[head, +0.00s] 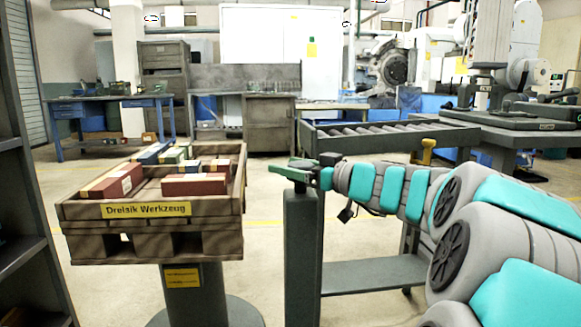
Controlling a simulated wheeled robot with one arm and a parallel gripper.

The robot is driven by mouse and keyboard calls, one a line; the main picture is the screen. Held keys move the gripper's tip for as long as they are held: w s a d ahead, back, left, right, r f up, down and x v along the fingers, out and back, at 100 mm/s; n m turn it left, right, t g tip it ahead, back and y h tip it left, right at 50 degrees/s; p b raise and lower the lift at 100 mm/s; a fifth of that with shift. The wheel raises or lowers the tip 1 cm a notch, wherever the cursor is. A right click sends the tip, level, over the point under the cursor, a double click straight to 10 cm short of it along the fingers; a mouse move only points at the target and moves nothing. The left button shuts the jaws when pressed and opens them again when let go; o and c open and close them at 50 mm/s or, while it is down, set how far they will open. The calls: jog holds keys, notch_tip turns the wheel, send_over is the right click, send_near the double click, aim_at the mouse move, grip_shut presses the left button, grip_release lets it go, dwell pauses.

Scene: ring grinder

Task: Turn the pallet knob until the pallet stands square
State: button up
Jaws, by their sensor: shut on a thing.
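The pallet (150,243) is a brown wooden crate-like one with a yellow label reading "Dreisik Werkzeug" (146,210). It sits on a grey round-footed pedestal (197,300) at the left. Its front faces me; I cannot tell whether it is exactly square. A green knob or lever (290,168) tops a dark grey post (303,250) to the right of the pallet. My gripper (312,172) comes from the right and is shut at the green part. Its fingers are small here and partly hidden, so the exact grip is hard to see.
Red, blue and green boxes (195,184) lie in the pallet. A roller conveyor table (390,137) stands behind the post, with a lower shelf (370,275). A dark shelf rack (25,200) edges the left side. A blue workbench (110,103) is at the back.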

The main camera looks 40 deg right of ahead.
jog(key=c, duration=0.3)
jog(key=shift+c, duration=0.2)
